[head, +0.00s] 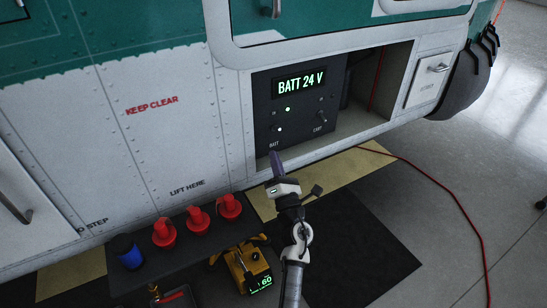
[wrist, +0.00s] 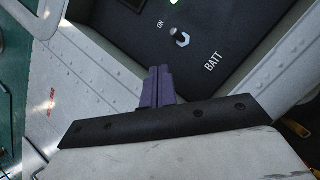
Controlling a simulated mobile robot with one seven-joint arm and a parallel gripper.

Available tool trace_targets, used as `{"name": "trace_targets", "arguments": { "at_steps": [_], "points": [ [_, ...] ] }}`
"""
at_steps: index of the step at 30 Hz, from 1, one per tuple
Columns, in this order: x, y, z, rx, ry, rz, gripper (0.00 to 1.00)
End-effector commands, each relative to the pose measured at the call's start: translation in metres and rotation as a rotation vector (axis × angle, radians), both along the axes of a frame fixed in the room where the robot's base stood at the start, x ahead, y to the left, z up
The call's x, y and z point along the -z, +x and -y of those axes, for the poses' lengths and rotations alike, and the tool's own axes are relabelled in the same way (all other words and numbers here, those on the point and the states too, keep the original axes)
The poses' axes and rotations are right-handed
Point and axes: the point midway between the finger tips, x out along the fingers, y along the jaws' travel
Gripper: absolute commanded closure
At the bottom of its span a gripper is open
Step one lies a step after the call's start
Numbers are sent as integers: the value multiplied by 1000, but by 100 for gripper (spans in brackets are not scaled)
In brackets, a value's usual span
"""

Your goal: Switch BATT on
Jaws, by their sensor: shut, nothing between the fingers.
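The BATT toggle switch (head: 278,128) is at the lower left of a dark panel (head: 262,100) in the open bay. In the wrist view, the switch (wrist: 181,39) sits between the ON and BATT labels. Its small lever seems to lean toward ON. A green lamp (head: 287,109) glows near it, and the display (head: 300,82) reads BATT 24 V. My gripper (head: 276,156) is in front of and below the panel, apart from the switch. Its purple fingers (wrist: 158,82) are shut and empty.
The CART switch (head: 321,117) is on the same panel, to the right. Red-capped items (head: 197,220) and a yellow device (head: 247,268) stand below left. A red cable (head: 450,190) crosses the floor at right.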

Motion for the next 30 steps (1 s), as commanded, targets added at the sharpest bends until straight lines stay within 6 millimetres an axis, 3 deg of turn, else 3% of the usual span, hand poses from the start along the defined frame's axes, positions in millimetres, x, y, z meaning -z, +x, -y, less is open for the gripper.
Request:
{"name": "trace_targets", "arguments": {
  "at_steps": [3, 10, 30],
  "points": [
    [-10, -25, 9, 3, -2, -2, 100],
    [-21, -53, 19, 1, -1, -2, 100],
    [-25, -59, 20, -3, 2, 0, 100]
  ]
}}
